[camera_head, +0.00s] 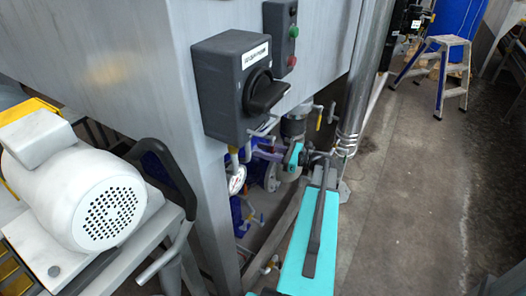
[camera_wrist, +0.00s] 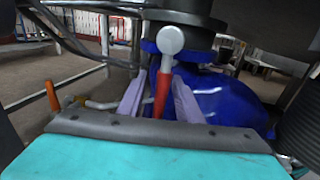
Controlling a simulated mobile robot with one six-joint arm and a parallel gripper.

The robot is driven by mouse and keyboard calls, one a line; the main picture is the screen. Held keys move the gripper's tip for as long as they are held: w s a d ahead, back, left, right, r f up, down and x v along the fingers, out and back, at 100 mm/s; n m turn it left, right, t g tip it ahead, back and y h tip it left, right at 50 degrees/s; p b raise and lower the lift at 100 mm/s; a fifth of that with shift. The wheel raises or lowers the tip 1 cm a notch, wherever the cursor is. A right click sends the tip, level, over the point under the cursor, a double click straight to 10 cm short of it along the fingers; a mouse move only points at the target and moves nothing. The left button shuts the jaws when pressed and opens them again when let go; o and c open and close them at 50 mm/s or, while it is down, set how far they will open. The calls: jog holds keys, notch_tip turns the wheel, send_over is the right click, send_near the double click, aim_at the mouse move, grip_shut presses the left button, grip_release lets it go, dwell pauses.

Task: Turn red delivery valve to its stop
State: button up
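The red valve handle (camera_wrist: 161,94) shows in the wrist view, hanging down from a round pale grey hub (camera_wrist: 170,39). My gripper (camera_wrist: 159,78) has two lavender fingers, one on each side of the red handle. The fingers are spread, with visible gaps to the handle, so it is open and not clamped on it. In the head view my gripper (camera_head: 266,152) is a small purple shape among the pipes beneath the control box. The red handle cannot be made out there.
A dark control box (camera_head: 232,88) with a rotary switch is on the steel panel above my gripper. A pressure gauge (camera_head: 237,180) and pipes crowd close by. An orange handle (camera_wrist: 52,96) is left of my fingers. The floor at right is clear before a stepladder (camera_head: 440,70).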

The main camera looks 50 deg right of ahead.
jog(key=shift+w+a, duration=0.15)
jog(key=shift+w, duration=0.1)
jog(key=shift+c, duration=0.5)
grip_shut()
